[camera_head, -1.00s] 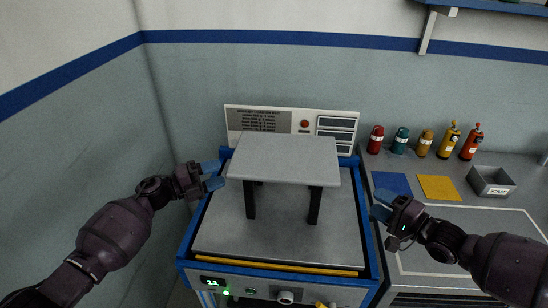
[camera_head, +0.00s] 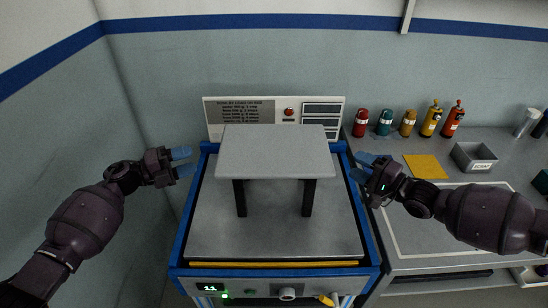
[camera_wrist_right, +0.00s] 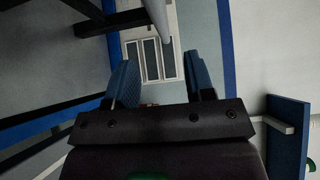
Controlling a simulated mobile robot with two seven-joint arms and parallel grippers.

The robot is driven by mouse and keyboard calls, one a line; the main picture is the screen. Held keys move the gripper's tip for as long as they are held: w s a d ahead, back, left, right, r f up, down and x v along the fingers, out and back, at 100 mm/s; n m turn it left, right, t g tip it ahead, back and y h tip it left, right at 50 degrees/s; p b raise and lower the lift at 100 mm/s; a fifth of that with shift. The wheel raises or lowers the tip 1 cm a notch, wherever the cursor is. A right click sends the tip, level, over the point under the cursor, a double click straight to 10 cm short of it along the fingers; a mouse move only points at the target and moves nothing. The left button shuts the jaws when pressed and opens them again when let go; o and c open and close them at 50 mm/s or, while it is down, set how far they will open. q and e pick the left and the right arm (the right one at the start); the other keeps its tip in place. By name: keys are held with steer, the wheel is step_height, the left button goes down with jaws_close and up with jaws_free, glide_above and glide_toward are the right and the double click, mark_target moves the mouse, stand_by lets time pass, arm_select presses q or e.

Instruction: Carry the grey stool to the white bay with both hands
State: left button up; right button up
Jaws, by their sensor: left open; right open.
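The grey stool (camera_head: 275,150) stands upright on the grey plate of a blue-framed test machine, with two black front legs showing. My left gripper (camera_head: 184,162) is open and empty, to the left of the seat and apart from it. My right gripper (camera_head: 362,167) is open and empty, just right of the seat with a small gap. In the right wrist view, its blue fingers (camera_wrist_right: 163,82) are spread with nothing between them; a grey edge (camera_wrist_right: 158,18) and black bars, likely the stool, show beyond. The white bay (camera_head: 440,240) looks like the white-outlined area on the right bench, empty where visible, partly hidden by my right arm.
The machine's plate (camera_head: 225,235) has a yellow front strip. A panel (camera_head: 275,113) with displays stands behind the stool. On the bench are several coloured bottles (camera_head: 408,122), a yellow sheet (camera_head: 426,166) and a scrap bin (camera_head: 474,157). A wall closes off the left.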

mark_target(219, 151)
arm_select(q)
steer(key=x, duration=1)
steer(key=shift+w+d, duration=0.1)
steer(key=shift+d, duration=0.1)
arm_select(e)
steer(key=x, duration=1)
steer(key=shift+w+a, duration=0.15)
steer(key=shift+w, duration=0.1)
arm_select(q)
jaws_close()
arm_select(e)
jaws_close()
